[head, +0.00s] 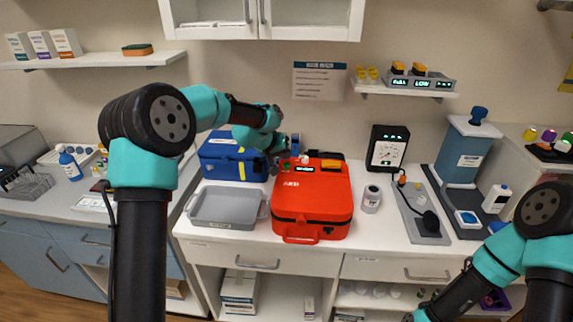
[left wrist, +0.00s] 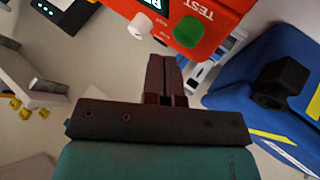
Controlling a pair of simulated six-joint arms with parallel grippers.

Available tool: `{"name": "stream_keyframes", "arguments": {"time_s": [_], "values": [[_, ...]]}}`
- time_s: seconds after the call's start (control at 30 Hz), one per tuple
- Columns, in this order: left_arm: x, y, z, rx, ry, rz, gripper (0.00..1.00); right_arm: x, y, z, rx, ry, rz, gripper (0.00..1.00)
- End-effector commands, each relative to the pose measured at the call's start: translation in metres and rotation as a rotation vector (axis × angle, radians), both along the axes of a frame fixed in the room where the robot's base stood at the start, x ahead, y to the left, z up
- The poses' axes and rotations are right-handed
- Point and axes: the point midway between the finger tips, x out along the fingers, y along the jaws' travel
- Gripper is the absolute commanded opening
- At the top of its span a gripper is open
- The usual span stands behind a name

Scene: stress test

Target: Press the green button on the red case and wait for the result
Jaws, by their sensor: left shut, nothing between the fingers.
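The red case (head: 315,205) lies closed on the counter in the head view, its handle toward the front. Its panel in the left wrist view carries a green button (left wrist: 189,31) beside the word TEST, a white knob (left wrist: 138,27) and a lit display, partly cut off. My left gripper (head: 281,163) is shut and empty at the back left corner of the case. In the left wrist view its fingertips (left wrist: 165,62) point toward the panel, close to the green button; I cannot tell whether they touch. My right gripper (head: 417,316) is barely in view at the bottom edge, its fingers unclear.
A blue case (head: 222,168) stands left of the red case, behind an empty grey tray (head: 228,223). A small jar (head: 371,199) and a black gauge box (head: 387,147) stand to the right. A wall shelf (head: 404,92) hangs above. Front counter space is narrow.

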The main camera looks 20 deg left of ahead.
Motion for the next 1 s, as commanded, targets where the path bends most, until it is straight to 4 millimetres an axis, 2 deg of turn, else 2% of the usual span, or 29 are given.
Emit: {"name": "stream_keyframes", "arguments": {"time_s": [1.0], "values": [[0.0001,0.0000,-0.0087,0.000,0.000,0.000,0.00,0.0000,0.0000,0.0000,0.000,0.000,0.000,0.72]]}}
